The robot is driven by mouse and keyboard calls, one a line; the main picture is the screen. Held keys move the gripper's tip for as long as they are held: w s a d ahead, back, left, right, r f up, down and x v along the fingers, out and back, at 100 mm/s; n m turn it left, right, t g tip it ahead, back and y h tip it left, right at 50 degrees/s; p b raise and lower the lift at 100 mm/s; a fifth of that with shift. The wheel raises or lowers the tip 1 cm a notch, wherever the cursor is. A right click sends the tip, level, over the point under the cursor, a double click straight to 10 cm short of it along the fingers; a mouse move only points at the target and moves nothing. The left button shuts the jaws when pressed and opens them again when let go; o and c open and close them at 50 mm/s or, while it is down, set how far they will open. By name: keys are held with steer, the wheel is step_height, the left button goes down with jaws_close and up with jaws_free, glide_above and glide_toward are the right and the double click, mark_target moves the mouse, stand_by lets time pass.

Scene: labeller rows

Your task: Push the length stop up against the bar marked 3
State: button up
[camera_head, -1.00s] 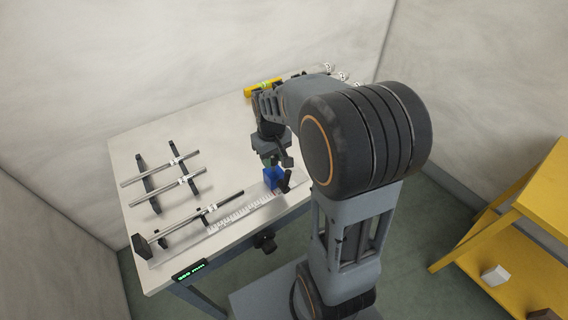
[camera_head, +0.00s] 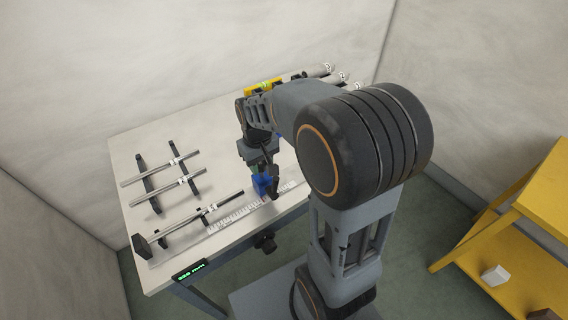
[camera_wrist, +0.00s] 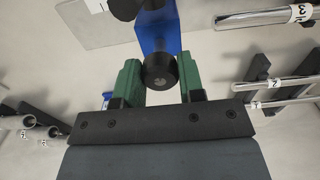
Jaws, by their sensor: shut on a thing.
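The length stop is a blue block (camera_head: 261,186) with a dark knob, standing on the scale at the table's front edge. It also shows at the top of the wrist view (camera_wrist: 158,38). My gripper (camera_head: 265,168) is shut on the stop; in the wrist view its green fingers (camera_wrist: 160,88) stand either side of a round black knob. The bar marked 3 (camera_wrist: 250,20) lies along the scale, left of the stop in the head view (camera_head: 190,224). A small gap shows between its near end and the blue block.
A dark end plate (camera_head: 141,246) stands at the bar's far end. Bars marked 1 and 2 lie on black rails (camera_head: 147,185) behind. A printed scale (camera_head: 235,218) runs along the front edge, with a green display (camera_head: 190,271) below. A yellow cart (camera_head: 520,225) stands right.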

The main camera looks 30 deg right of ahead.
steer(key=a, duration=0.5)
steer(key=shift+s, duration=0.3)
stand_by(0.5)
stand_by(0.5)
steer(key=o, duration=1.1)
steer(key=shift+r, duration=0.1)
step_height(320, 180, up, 14)
steer(key=shift+f, duration=0.2)
steer(key=s+d+f+t, duration=0.1)
steer(key=s+f, duration=0.1)
steer(key=s, duration=0.1)
steer(key=s+d+f+m+t, duration=0.1)
steer(key=s+f, duration=0.1)
steer(key=s, duration=0.1)
steer(key=s+d+f+t, duration=0.2)
steer(key=s+f, duration=0.1)
steer(key=s, duration=0.1)
steer(key=shift+s, duration=0.1)
